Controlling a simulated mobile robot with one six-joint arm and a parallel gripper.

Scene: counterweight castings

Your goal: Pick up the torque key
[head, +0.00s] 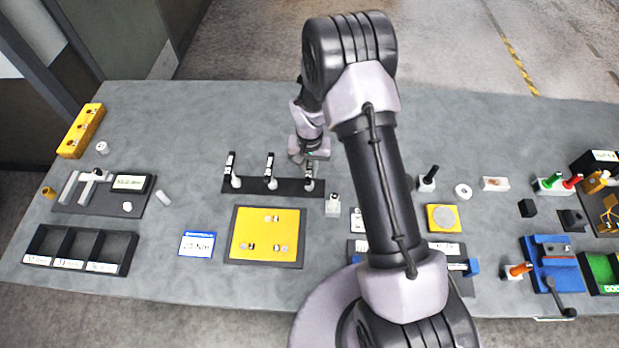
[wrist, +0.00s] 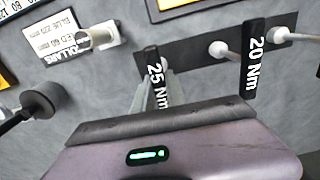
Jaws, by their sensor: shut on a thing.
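Three torque keys with black labelled handles stand in a row on a dark rack (head: 250,186) in the middle of the bench. The rightmost key in the head view (head: 309,173) is at my gripper (head: 309,160). In the wrist view this key (wrist: 154,67) reads 25 Nm, and my gripper (wrist: 160,92) is shut on it. The key is still at the rack; I cannot tell whether it has lifted. The 20 Nm key (wrist: 250,60) stands beside it, and shows as the middle key in the head view (head: 270,170). The left key (head: 230,168) also stands in the rack.
A yellow panel (head: 240,240) with small metal pieces lies in front of the rack. A blue-edged card (head: 197,243) seems to read 25 Nm. The bench behind the rack is clear.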

